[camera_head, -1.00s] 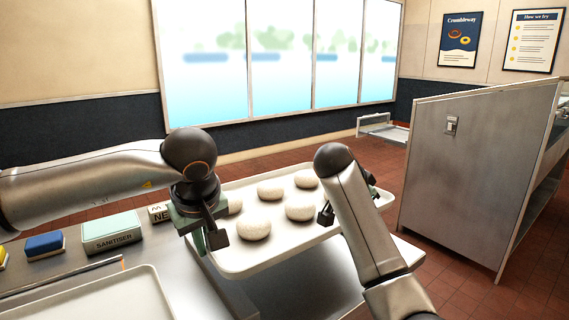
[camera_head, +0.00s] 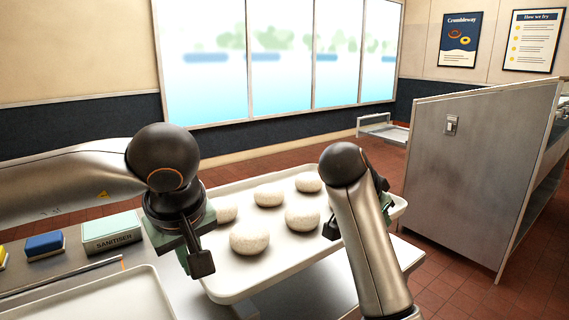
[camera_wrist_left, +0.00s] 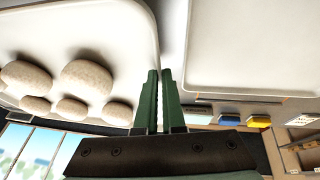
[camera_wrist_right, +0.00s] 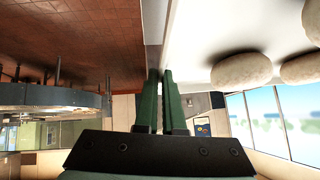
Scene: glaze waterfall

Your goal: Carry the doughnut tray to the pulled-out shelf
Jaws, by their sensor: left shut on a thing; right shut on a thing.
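The doughnut tray (camera_head: 321,248) is cream-coloured and carries several pale speckled round doughnuts (camera_head: 250,239). It is held between my two grippers above the steel counter. My left gripper (camera_head: 197,262) is shut on the tray's left edge. In the left wrist view the fingers (camera_wrist_left: 160,100) pinch the tray rim (camera_wrist_left: 148,40). My right gripper (camera_head: 334,228) is shut on the right edge, partly hidden by my forearm. The right wrist view shows its fingers (camera_wrist_right: 161,100) at the rim. A pulled-out shelf (camera_head: 385,130) shows at the back, left of the steel partition.
A second empty tray (camera_head: 105,300) lies on the counter at front left. A sanitiser box (camera_head: 112,232) and a blue block (camera_head: 45,245) are behind it. A steel partition (camera_head: 470,170) stands at right. Open red tiled floor (camera_head: 300,158) lies behind the counter.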

